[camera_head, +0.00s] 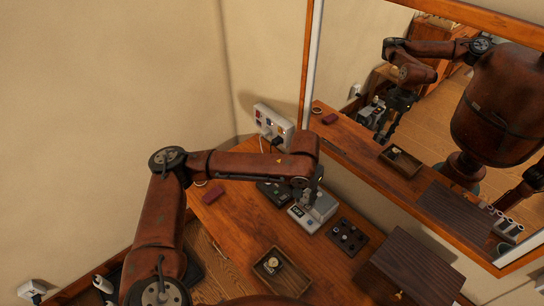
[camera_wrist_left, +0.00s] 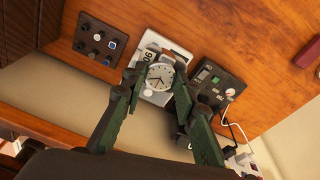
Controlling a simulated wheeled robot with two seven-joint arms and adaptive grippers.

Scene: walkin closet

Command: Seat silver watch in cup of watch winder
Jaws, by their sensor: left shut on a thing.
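The silver watch (camera_wrist_left: 160,76), with a pale round dial, is between the fingertips of my left gripper (camera_wrist_left: 156,84), which is shut on it. The watch winder (camera_wrist_left: 172,50) is a white and grey unit directly behind the watch in the left wrist view. In the head view the winder (camera_head: 310,215) stands on the wooden counter, with my left gripper (camera_head: 308,190) right over it. The watch and gripper hide the winder's cup, so I cannot tell whether the watch touches it. My right gripper is not directly in view.
A black knob panel (camera_head: 347,237) and a black box with a green light (camera_head: 271,193) flank the winder. A wooden tray (camera_head: 262,279) holding another watch and a dark wooden box (camera_head: 412,262) stand nearby. A mirror (camera_head: 430,130) and power strip (camera_head: 272,121) are behind.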

